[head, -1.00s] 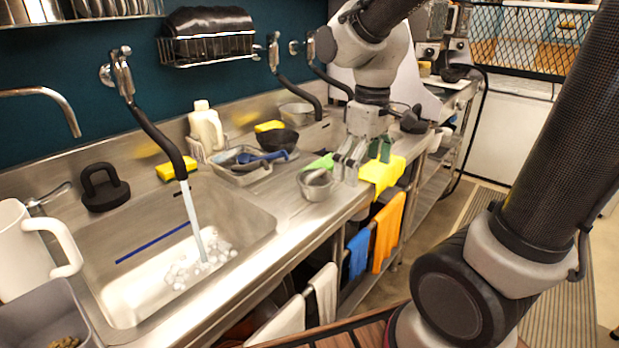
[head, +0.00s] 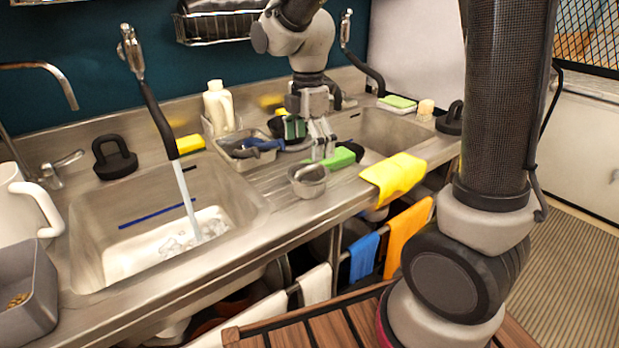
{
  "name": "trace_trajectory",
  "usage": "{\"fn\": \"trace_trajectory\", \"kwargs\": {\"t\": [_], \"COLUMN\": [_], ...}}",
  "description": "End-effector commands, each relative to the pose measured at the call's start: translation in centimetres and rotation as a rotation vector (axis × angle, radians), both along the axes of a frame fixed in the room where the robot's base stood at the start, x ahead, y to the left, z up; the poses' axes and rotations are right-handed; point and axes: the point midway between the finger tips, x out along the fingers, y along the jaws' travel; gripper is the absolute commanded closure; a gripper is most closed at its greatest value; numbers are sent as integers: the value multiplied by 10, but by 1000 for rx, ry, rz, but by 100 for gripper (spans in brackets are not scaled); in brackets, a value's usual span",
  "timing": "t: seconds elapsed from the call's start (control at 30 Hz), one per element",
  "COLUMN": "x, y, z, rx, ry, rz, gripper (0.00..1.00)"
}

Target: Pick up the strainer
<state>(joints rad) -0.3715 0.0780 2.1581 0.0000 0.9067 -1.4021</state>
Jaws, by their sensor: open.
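A small round grey metal vessel (head: 308,181), which looks like the strainer, sits on the ribbed steel counter near its front edge. Its mesh is too small to make out. My gripper (head: 322,152) hangs fingers-down just behind and slightly right of it, apparently apart from it. The fingers are open and hold nothing that I can see. A green-headed brush (head: 338,158) lies close beside the fingers; whether they touch it I cannot tell.
A grey tray (head: 250,160) with utensils stands left of my gripper. The left sink (head: 90,230) has running water; another sink (head: 385,130) is at right. A yellow cloth (head: 395,178) hangs over the front edge. A white bottle (head: 218,106) stands behind.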

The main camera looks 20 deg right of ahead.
Motion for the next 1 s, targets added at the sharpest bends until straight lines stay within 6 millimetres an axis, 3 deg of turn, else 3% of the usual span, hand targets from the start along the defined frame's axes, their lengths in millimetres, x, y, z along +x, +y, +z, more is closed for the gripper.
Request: {"fn": "trace_trajectory", "kwargs": {"t": [0.27, 0.73, 1.0], "x": [0, -2, -1], "y": [0, 0, 0], "z": [-9, -73, -78], "rx": [0, 0, 1], "ry": [2, 3, -2], "rz": [113, 111, 111], "gripper": [0, 0, 0]}}
